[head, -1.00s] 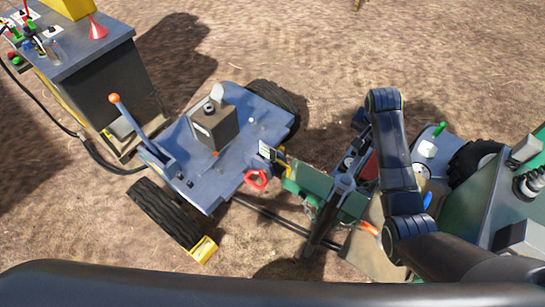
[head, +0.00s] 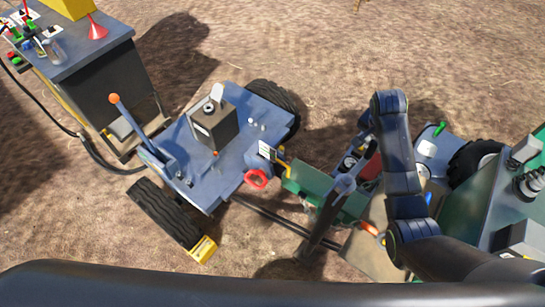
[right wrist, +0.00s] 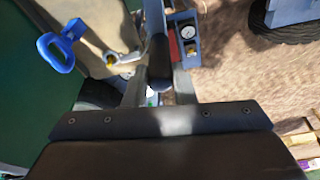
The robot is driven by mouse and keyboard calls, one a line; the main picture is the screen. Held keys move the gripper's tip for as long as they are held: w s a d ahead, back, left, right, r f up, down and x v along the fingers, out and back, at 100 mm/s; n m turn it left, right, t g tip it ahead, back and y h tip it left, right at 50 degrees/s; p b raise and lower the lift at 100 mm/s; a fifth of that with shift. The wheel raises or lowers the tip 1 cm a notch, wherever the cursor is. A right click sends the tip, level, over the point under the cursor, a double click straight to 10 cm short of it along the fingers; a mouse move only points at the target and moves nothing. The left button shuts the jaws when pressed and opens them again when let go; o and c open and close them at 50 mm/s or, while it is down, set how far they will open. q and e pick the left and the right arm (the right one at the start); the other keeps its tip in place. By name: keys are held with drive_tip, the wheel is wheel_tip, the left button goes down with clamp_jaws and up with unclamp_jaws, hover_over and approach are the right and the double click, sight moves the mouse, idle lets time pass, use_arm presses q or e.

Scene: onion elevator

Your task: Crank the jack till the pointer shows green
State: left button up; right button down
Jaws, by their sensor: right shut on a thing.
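The jack (head: 325,220) is a dark, leaning post beside the green drawbar, with its foot on the dirt. My right gripper (right wrist: 158,85) is shut on a dark rounded handle (right wrist: 160,60), which looks like the jack's crank grip. In the head view my right arm's wrist hides most of that gripper and the grip. A small pale plate (head: 267,149), perhaps the indicator, stands at the cart's edge near a yellow part (head: 283,167). The pointer and its colour are too small to tell. My left gripper is not in view.
A blue cart (head: 190,150) with a red ring-shaped handle (head: 256,179) stands left of the green drawbar (head: 310,185). A dark cabinet (head: 105,85) stands at upper left. A round gauge (right wrist: 188,32) and a blue handle (right wrist: 62,45) are near my right gripper. Open dirt lies behind.

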drive_tip(key=shift+s+a+f+n, duration=0.1)
drive_tip(key=shift+f+n, duration=0.25)
drive_tip(key=shift+n, duration=0.25)
drive_tip(key=shift+a, duration=0.15)
drive_tip(key=c, duration=1.5)
unclamp_jaws()
drive_tip(key=shift+w+a, duration=0.1)
drive_tip(key=shift+w, duration=0.1)
drive_tip(key=o, duration=0.4)
drive_tip(key=shift+w, duration=0.3)
drive_tip(key=shift+r, duration=0.1)
drive_tip(key=shift+s, duration=0.1)
drive_tip(key=shift+r, duration=0.15)
